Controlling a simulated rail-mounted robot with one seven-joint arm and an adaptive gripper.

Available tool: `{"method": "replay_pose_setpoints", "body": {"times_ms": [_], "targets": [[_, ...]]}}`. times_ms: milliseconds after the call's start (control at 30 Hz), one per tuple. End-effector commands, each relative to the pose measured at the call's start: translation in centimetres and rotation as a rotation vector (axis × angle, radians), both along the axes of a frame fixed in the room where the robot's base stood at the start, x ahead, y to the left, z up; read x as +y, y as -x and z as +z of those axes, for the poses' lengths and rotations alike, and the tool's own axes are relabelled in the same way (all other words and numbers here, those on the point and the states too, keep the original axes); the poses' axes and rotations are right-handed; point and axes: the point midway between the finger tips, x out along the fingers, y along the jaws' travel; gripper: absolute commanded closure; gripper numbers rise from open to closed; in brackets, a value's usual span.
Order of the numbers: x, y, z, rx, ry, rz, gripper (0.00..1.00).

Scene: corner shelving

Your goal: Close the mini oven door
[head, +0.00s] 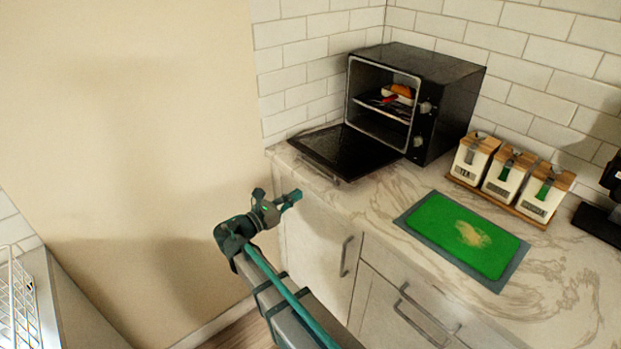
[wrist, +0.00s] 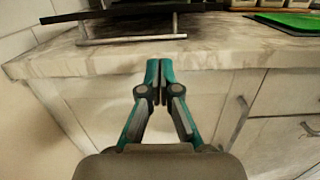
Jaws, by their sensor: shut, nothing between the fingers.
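The black mini oven (head: 415,95) stands on the marble counter in the corner, its front facing left and toward me. Its door (head: 342,150) is open, hinged at the bottom and lying nearly flat just above the counter. Inside on the rack is an orange-and-white item with something red. My gripper (head: 292,198) is shut and empty, in front of the counter edge and below the door. In the wrist view my gripper (wrist: 160,64) points at the counter edge, with the dark door edge (wrist: 135,14) and a metal handle bar (wrist: 140,40) above it.
A green cutting board (head: 465,235) lies on the counter (head: 365,205) right of the oven. Three white canisters (head: 507,178) on a wooden tray stand behind it. Cabinets with handles (head: 346,256) are below. A white wire rack (head: 18,300) is at far left.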

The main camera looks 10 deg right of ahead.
Motion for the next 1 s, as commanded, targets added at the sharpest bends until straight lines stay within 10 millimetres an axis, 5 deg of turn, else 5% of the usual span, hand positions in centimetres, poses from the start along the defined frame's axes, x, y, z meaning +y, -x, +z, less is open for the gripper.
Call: {"method": "replay_pose_setpoints", "body": {"times_ms": [267,700,1000], "targets": [[-1.6,-2.1,1.3,-0.008,0.057,-0.013,1.0],[-7.5,-5.3,2.1,-0.008,0.054,-0.013,1.0],[-9.0,-6.1,2.3,-0.008,0.054,-0.011,1.0]]}}
